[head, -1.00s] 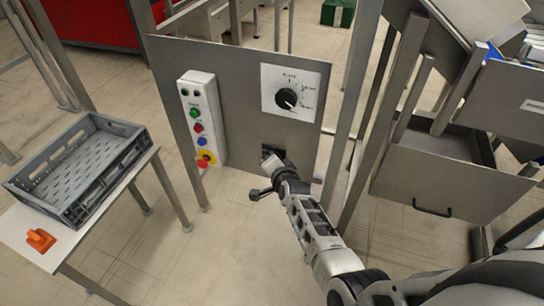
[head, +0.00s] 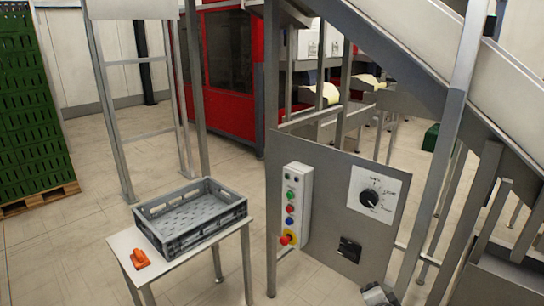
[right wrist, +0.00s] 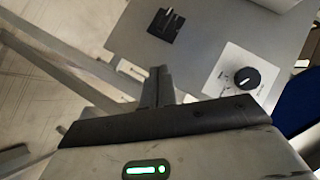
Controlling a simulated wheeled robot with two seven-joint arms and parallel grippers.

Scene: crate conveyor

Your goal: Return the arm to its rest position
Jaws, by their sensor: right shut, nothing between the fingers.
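My right gripper (right wrist: 160,84) shows in the right wrist view with its fingers together and nothing between them. In the head view only a small part of my right arm shows at the bottom edge, below the grey control panel (head: 328,190). The panel carries a black rotary dial on a white plate (head: 377,192) and a black switch (head: 349,250). In the right wrist view the switch (right wrist: 169,25) and the dial plate (right wrist: 241,77) lie beyond the fingers, apart from them. My left gripper is in neither view.
A button box (head: 293,205) with a red knob is on the panel's left. A grey crate (head: 190,243) and an orange object (head: 134,260) rest on a white table (head: 122,241). Metal posts and a sloping conveyor (head: 420,75) stand at the right. Green crates (head: 40,110) are stacked far left.

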